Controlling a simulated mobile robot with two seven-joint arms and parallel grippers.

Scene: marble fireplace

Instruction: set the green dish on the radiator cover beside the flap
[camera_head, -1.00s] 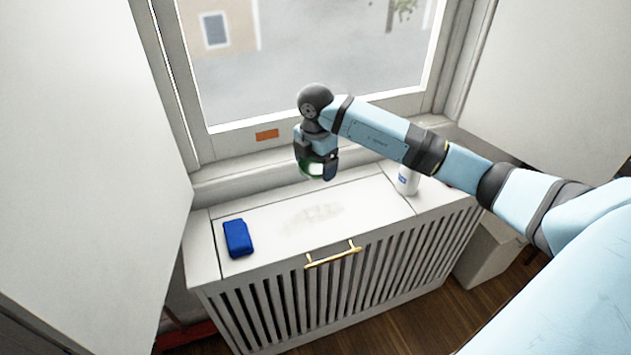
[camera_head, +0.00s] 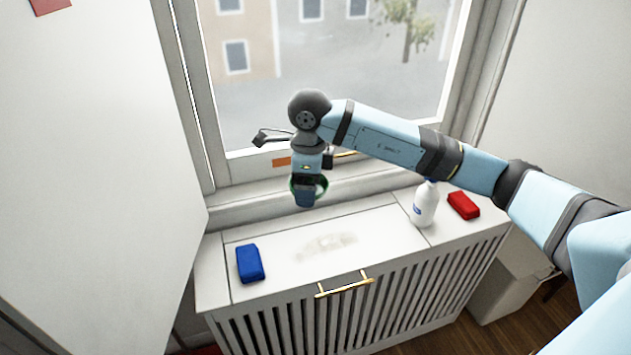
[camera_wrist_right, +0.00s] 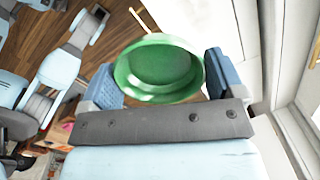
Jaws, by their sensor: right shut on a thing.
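My right gripper (camera_head: 308,196) is shut on the green dish (camera_head: 324,184) and holds it in the air near the back edge of the radiator cover, by the window sill. In the right wrist view the round, hollow green dish (camera_wrist_right: 158,68) sits between the two blue fingers. The white radiator cover (camera_head: 470,230) has a slatted front. Its top has a wide middle panel between two seams, which looks like the flap (camera_head: 375,235), lying closed with a gold handle (camera_head: 345,285) at its front edge. My left gripper is out of view.
A blue block (camera_head: 249,263) lies at the panel's left end, and a pale smudge (camera_head: 327,246) marks its middle. A white spray bottle (camera_head: 425,205) stands near the right seam. A red block (camera_head: 463,205) lies on the right section. The narrow left strip is clear.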

